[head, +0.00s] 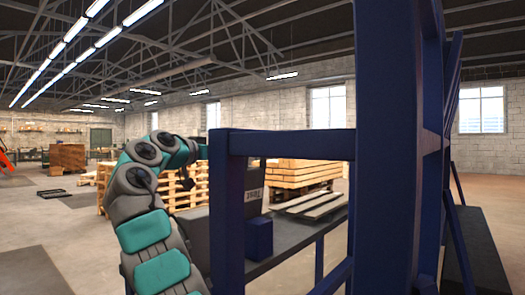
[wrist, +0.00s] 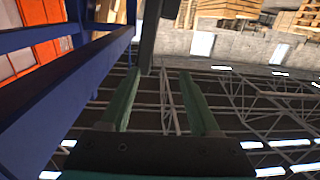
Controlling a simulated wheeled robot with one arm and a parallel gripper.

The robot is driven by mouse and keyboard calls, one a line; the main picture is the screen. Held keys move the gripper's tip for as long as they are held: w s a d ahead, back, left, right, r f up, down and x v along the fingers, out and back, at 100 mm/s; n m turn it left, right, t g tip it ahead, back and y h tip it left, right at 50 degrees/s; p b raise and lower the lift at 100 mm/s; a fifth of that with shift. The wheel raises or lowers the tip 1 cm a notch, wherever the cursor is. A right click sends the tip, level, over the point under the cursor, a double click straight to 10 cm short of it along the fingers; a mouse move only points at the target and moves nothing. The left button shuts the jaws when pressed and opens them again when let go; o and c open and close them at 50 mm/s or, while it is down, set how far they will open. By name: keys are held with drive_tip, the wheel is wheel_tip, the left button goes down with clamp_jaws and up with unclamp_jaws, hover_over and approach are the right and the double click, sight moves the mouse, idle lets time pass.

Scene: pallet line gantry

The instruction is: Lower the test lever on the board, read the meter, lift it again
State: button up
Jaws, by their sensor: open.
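A dark board (head: 252,197) with pale lettering, which seems to read "Test", shows partly behind the blue frame in the head view. I cannot make out the meter or, for certain, the lever. My gripper (wrist: 160,72) shows in the wrist view with two green fingers apart and nothing clearly held. A narrow grey bar (wrist: 149,32) comes down from the top edge to near the left fingertip. I cannot tell whether it is the lever or whether it touches the finger.
A blue frame (head: 285,143) with a thick post fills the right of the head view. Behind it are a dark bench top (head: 290,240), a small blue box (head: 258,238) and stacked pallets (head: 300,172). Open floor (head: 45,220) lies at the left.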

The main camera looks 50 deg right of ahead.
drive_tip(key=d+p, duration=0.1)
drive_tip(key=d, duration=0.2)
drive_tip(key=s+d+m+p, duration=0.1)
drive_tip(key=d, duration=0.3)
drive_tip(key=d+m+g, duration=0.1)
drive_tip(key=d, duration=0.3)
drive_tip(key=shift+s+d+h+p, duration=0.2)
drive_tip(key=shift+s+h+p, duration=0.1)
drive_tip(key=shift+p, duration=0.1)
drive_tip(key=shift+r, duration=0.1)
drive_tip(key=shift+c, duration=0.4)
clamp_jaws()
idle(0.5)
